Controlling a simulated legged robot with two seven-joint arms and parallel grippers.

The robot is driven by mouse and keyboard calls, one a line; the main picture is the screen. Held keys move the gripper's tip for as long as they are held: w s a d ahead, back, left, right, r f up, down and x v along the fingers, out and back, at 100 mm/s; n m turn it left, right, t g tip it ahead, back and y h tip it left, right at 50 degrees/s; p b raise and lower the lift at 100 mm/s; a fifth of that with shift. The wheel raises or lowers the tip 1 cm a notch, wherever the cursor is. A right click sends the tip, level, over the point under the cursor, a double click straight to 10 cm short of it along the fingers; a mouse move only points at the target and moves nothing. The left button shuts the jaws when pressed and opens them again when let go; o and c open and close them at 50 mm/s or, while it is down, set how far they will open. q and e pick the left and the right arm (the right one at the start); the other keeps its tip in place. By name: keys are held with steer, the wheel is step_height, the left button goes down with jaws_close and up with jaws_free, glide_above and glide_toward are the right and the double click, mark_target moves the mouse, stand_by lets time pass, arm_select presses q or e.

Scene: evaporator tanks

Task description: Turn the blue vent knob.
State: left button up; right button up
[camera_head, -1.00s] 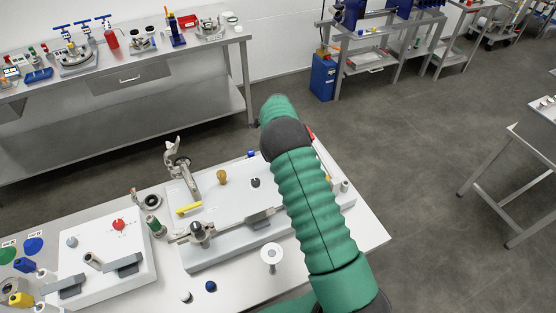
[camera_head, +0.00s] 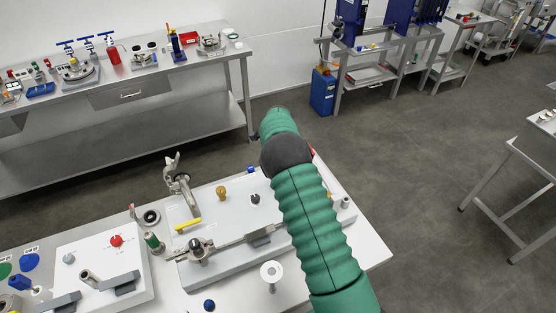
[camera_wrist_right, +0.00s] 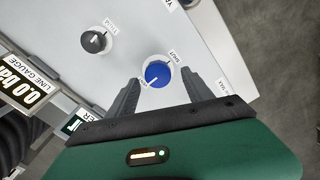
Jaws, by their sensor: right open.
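The blue vent knob (camera_wrist_right: 158,74) shows in the right wrist view as a round blue dial with a white pointer line, on a pale panel (camera_wrist_right: 135,20). My right gripper (camera_wrist_right: 160,80) is open, with its two dark fingers pointing toward the knob, one on each side of its lower part. I cannot tell whether either finger touches it. In the head view my green right arm reaches over the bench; its gripper is hidden, and I cannot make out this knob there. My left gripper is not in view.
A black knob (camera_wrist_right: 94,40) sits left of the blue one in the wrist view, with a line gauge display (camera_wrist_right: 22,88) farther left. In the head view, the bench holds a pale panel with a lever (camera_head: 228,240) and a box with a red knob (camera_head: 116,241).

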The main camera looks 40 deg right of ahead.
step_height(320, 180, up, 15)
steer(key=b, duration=0.1)
steer(key=shift+r+b, duration=0.15)
steer(key=shift+b, duration=0.15)
steer(key=s+a+f+n+t+b, duration=0.1)
steer(key=s+a+f+n, duration=0.4)
steer(key=s+a+n, duration=0.5)
steer(key=s+a+f+n+t+b, duration=0.1)
steer(key=s+a+f+n, duration=0.5)
steer(key=a+n, duration=1)
steer(key=s+n, duration=0.1)
steer(key=s, duration=0.2)
steer(key=shift+s+a+f+t, duration=0.2)
steer(key=shift+s+a+t, duration=0.1)
steer(key=shift+s+a, duration=0.1)
steer(key=shift+a, duration=0.25)
